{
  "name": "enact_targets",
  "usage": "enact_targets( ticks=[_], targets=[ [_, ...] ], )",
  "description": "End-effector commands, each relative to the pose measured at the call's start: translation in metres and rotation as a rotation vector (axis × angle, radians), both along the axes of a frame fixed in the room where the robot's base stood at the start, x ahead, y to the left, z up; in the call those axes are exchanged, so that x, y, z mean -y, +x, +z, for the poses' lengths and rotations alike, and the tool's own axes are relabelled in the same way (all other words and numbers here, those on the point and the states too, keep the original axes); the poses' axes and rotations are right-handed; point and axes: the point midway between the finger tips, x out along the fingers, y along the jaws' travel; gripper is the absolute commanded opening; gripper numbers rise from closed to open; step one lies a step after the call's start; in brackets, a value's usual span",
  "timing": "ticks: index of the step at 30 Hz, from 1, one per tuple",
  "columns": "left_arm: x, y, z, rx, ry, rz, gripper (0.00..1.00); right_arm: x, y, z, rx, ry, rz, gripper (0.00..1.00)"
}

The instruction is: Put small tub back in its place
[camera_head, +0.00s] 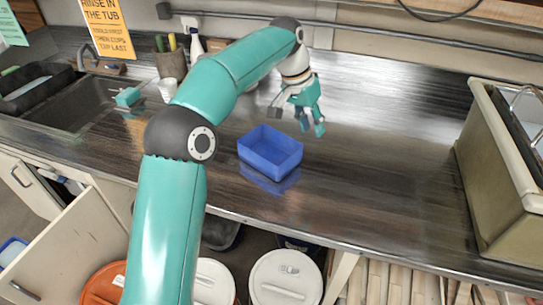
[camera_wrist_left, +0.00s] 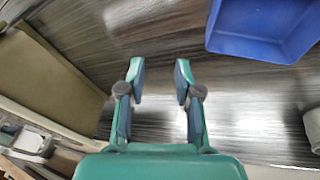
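The small blue tub (camera_head: 270,157) is an open rectangular container standing upright on the dark wood-grain counter. It also shows in the left wrist view (camera_wrist_left: 258,42), cut off at the top right corner. My left gripper (camera_head: 311,127) is above the counter, just right of and behind the tub, and apart from it. In the left wrist view my left gripper (camera_wrist_left: 160,70) has its two fingers spread with bare counter between them. My right gripper is in neither view.
A large beige box (camera_head: 490,170) stands at the counter's right end. A sink (camera_head: 70,105), a dark pot (camera_head: 172,65) and white cups (camera_head: 168,90) are on the left. Lidded buckets (camera_head: 285,280) sit below the counter. The counter between tub and box is clear.

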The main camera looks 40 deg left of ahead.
Motion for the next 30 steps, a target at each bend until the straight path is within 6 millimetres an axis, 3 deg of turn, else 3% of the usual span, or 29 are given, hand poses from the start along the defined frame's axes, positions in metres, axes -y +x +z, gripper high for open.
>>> enact_targets(
  ticks=[3,8,14,24,30],
  targets=[
    [-0.034,-0.015,-0.006,-0.071,0.14,0.013,0.33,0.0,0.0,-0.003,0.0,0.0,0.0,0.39],
    [-0.059,-0.012,-0.012,-0.069,0.228,0.036,0.33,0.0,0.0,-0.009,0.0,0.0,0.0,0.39],
    [-0.059,-0.009,-0.04,-0.077,0.223,0.035,0.33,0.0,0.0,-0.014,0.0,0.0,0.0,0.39],
    [-0.058,0.002,-0.107,-0.077,0.221,0.035,0.33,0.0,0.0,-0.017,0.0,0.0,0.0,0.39],
    [-0.058,0.005,-0.126,-0.072,0.221,0.035,0.33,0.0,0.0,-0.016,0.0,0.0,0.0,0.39]
  ],
)
